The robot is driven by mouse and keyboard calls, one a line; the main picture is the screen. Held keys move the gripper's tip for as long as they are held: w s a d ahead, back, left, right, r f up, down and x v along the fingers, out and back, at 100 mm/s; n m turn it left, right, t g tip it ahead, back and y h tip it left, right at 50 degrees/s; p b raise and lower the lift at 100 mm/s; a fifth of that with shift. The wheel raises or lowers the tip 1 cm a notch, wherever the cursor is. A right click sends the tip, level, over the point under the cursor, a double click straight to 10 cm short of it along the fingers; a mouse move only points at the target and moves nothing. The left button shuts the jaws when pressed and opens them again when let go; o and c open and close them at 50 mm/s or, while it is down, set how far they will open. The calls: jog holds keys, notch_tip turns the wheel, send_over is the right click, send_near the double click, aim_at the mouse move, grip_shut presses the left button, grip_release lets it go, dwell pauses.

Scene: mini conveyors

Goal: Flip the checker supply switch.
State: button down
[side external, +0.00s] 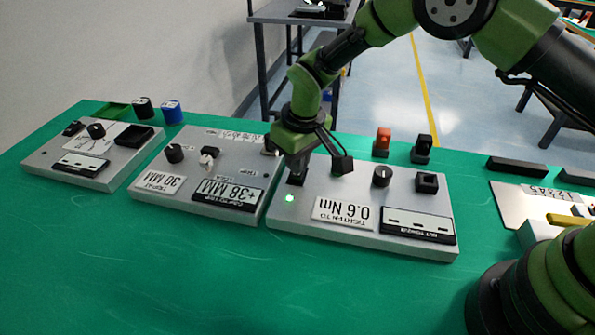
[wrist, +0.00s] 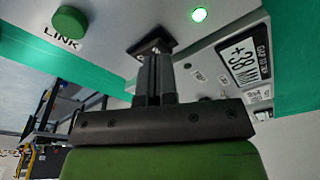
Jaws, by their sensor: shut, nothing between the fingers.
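The right grey checker box (side external: 408,213) carries a 0.6 NM label and a dark display (side external: 418,224). A small black switch (wrist: 152,42) on a box face shows in the wrist view, just beyond my fingertips. A lit green lamp (side external: 289,198) is near it; the lamp also shows in the wrist view (wrist: 199,14). My gripper (side external: 297,172) is shut and empty, low over the left end of this box. Its fingers (wrist: 154,68) are together and overlap the switch in view. I cannot tell whether they touch it, nor which way the switch is set.
A +38 MM box (side external: 225,192) stands close on the left, with another box (side external: 85,160) beyond it. A knob (side external: 382,176) and a black square control (side external: 427,182) are right of my gripper. Orange (side external: 382,142) and black (side external: 422,149) pieces stand behind. The front green table (side external: 180,275) is clear.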

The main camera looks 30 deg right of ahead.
jog(key=shift+f, duration=0.75)
dwell(0.3)
jog(key=shift+r, duration=3.5)
